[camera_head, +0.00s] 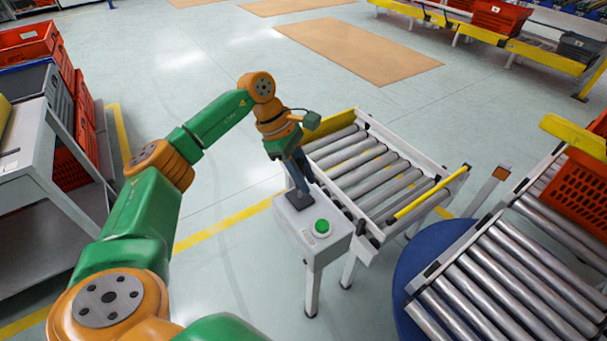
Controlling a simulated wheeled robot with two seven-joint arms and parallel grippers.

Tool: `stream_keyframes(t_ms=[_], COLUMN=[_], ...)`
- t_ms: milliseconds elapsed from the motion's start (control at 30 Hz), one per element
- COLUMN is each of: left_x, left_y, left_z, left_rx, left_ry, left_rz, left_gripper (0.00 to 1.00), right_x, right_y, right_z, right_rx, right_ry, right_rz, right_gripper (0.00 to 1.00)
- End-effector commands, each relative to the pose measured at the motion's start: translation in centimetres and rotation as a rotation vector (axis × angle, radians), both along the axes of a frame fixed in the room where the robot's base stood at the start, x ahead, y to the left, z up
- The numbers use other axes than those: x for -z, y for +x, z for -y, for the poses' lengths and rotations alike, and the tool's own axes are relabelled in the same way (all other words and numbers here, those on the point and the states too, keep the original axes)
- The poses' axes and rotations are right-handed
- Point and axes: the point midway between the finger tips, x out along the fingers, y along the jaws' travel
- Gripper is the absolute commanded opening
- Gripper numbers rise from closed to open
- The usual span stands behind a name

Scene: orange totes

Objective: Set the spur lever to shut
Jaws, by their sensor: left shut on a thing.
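The spur lever (298,198) stands on a white control box at the near left corner of the short roller conveyor. Its dark base shows on the box top. My left gripper (301,174) reaches down from above and is shut on the lever's upper part, which it largely hides. I cannot tell the lever's exact angle or any markings for its positions. A green button (322,227) sits on the same box, in front of the lever. My right gripper is not in view.
The spur roller conveyor (365,167) extends behind the box and is empty. A blue round platform (408,262) and another roller conveyor (510,290) with an orange tote (578,198) stand at right. A workbench (45,150) with totes is at left. Open floor lies between.

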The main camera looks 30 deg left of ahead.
Motion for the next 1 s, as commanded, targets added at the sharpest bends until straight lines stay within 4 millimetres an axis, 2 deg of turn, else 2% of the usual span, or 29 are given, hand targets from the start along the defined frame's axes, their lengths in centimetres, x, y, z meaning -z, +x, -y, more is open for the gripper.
stream_keyframes(t_ms=[433, 467, 500, 567, 867, 1000], left_x=[-0.1, -0.2, -0.2, -0.1, -0.3, -2.5], left_y=[0.1, 0.1, 0.1, 0.1, 0.0, -0.1], left_z=[0.0, 0.0, 0.0, 0.0, -0.1, -1.2], left_rx=[-0.002, -0.002, -0.002, -0.002, -0.002, -0.004], left_ry=[-0.009, -0.009, -0.009, -0.009, -0.008, -0.01], left_rz=[0.0, 0.0, 0.0, 0.0, -0.001, 0.003], left_gripper=[0.0, 0.33, 0.43, 0.57, 0.57, 0.57], right_x=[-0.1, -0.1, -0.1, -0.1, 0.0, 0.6], right_y=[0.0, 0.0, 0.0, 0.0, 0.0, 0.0], right_z=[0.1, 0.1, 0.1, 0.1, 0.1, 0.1], right_rx=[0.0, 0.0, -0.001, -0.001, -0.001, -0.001], right_ry=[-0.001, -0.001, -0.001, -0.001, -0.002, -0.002], right_rz=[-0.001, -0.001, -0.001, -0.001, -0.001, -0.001], right_gripper=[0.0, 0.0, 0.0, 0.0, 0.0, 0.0])
